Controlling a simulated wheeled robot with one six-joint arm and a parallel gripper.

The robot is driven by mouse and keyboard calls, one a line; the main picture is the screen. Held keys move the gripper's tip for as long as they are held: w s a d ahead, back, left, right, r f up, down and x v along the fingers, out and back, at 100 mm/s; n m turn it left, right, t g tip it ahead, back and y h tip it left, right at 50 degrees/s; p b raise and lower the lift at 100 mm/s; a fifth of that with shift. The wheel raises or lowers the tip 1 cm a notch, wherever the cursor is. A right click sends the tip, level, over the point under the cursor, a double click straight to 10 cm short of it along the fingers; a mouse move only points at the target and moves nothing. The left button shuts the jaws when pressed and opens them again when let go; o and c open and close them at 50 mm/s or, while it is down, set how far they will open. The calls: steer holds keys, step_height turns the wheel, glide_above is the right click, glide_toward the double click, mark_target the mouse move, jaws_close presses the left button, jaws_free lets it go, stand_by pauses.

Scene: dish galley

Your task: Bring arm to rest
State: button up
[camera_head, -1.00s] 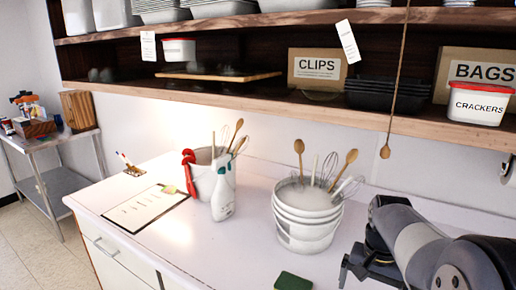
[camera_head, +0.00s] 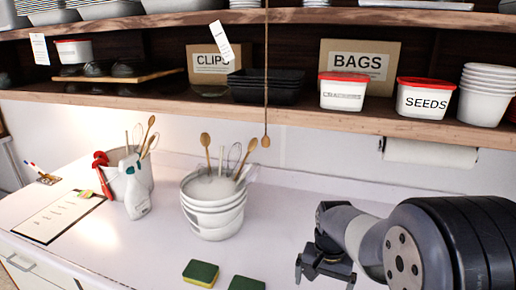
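My arm reaches in from the right over the white counter (camera_head: 300,215). My gripper (camera_head: 324,280) is at its end, pointing down near the counter's front, right of the sponges. Its fingers are apart with nothing visible between them, though the tips run close to the lower frame edge. The gripper is clear of the white buckets.
Stacked white buckets (camera_head: 214,215) with utensils stand mid-counter. A spray bottle (camera_head: 135,192) and clipboard (camera_head: 58,214) are to the left. Two green sponges, one fully visible (camera_head: 201,272), lie in front. A wooden shelf (camera_head: 300,115) overhangs the counter; a cord (camera_head: 266,70) hangs from above.

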steer(key=f+b, duration=0.2)
steer(key=f, duration=0.1)
steer(key=shift+w+a+f, duration=0.1)
steer(key=shift+a+f, duration=0.1)
steer(key=shift+a, duration=0.15)
steer(key=shift+d+f+b, duration=0.1)
steer(key=shift+f+b, duration=0.6)
steer(key=shift+f, duration=0.05)
